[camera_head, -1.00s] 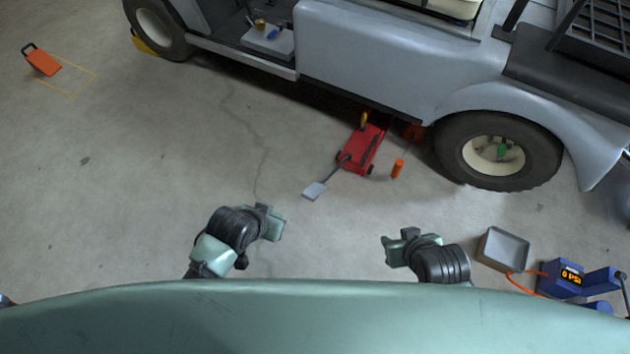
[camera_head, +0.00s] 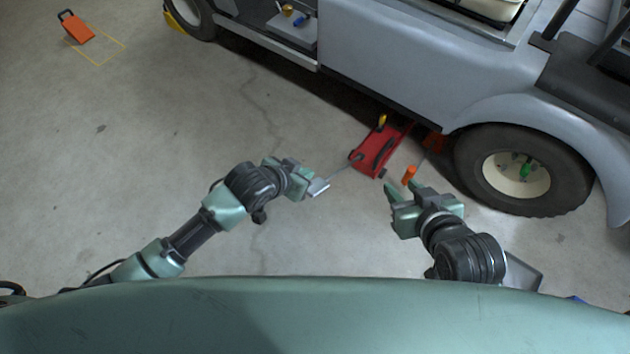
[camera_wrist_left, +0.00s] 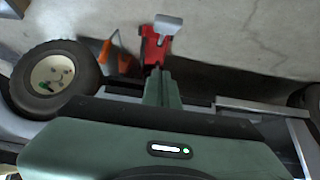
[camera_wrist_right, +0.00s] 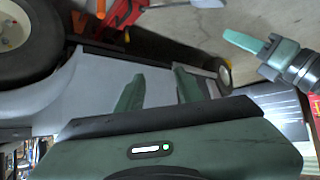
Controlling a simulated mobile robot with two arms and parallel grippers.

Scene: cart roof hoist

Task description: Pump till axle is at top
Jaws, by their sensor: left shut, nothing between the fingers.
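A red floor jack (camera_head: 378,152) sits on the floor, partly under the cart's side. Its thin bar ends in a light grey pedal plate (camera_head: 318,188). In the left wrist view the pedal (camera_wrist_left: 168,24) stands beyond the fingertips. My left gripper (camera_head: 306,174) is shut and empty, very close to the pedal; I cannot tell whether they touch. My right gripper (camera_head: 399,190) is open and empty, near the jack's front right; its fingers show apart in the right wrist view (camera_wrist_right: 157,82). The cart's axle is hidden under the body.
The grey cart (camera_head: 400,65) and its rear wheel (camera_head: 525,170) bound the far side. An orange upright piece (camera_head: 409,175) stands right of the jack. A grey tray (camera_head: 522,272) is partly behind my right arm. An orange chock-like object (camera_head: 75,27) is far left.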

